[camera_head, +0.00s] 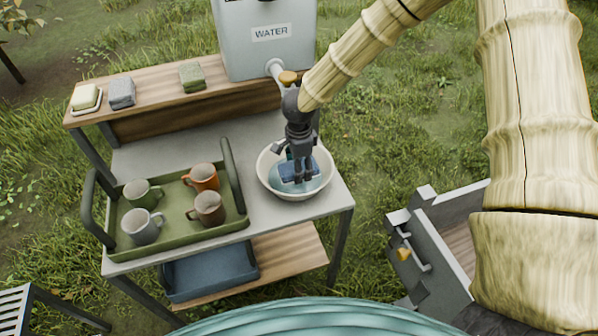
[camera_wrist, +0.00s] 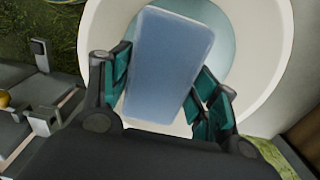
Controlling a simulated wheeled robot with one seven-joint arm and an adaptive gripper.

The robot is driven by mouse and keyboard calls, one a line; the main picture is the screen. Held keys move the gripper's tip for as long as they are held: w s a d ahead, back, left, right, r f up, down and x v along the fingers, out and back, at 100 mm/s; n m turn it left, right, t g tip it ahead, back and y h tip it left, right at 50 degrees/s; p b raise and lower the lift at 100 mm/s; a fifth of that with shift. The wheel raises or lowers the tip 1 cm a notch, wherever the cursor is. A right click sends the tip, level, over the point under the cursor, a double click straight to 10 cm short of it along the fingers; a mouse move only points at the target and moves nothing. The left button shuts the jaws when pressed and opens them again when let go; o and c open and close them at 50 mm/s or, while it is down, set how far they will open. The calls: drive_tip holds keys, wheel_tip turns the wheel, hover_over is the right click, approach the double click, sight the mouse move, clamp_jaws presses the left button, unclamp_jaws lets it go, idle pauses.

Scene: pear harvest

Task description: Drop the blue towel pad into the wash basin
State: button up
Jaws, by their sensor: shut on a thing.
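The wash basin (camera_head: 268,183) is a round cream bowl with pale blue water, standing at the right end of the grey table. My gripper (camera_head: 298,177) points down over the basin. It is shut on the blue towel pad (camera_head: 287,170), a flat rectangular pad held over the water. In the wrist view the blue pad (camera_wrist: 168,68) sits between my gripper's two teal-padded fingers (camera_wrist: 165,95), with the basin's rim (camera_wrist: 267,75) and water behind it. I cannot tell whether the pad touches the water.
A green tray (camera_head: 180,230) with several mugs stands left of the basin. A grey water tank (camera_head: 262,55) with a tap (camera_head: 288,77) stands behind, on a wooden shelf (camera_head: 150,88) holding soap and folded cloths. A blue bin (camera_head: 210,272) is below. A grey cart (camera_head: 440,240) stands at right.

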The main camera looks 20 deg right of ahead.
drive_tip(key=shift+f+p, duration=0.3)
drive_tip(key=shift+f, duration=1.35)
drive_tip(key=shift+f, duration=0.4)
drive_tip(key=o, duration=0.9)
wheel_tip(320, 180, up, 13)
drive_tip(key=shift+f+b, duration=0.1)
drive_tip(key=shift+b, duration=1)
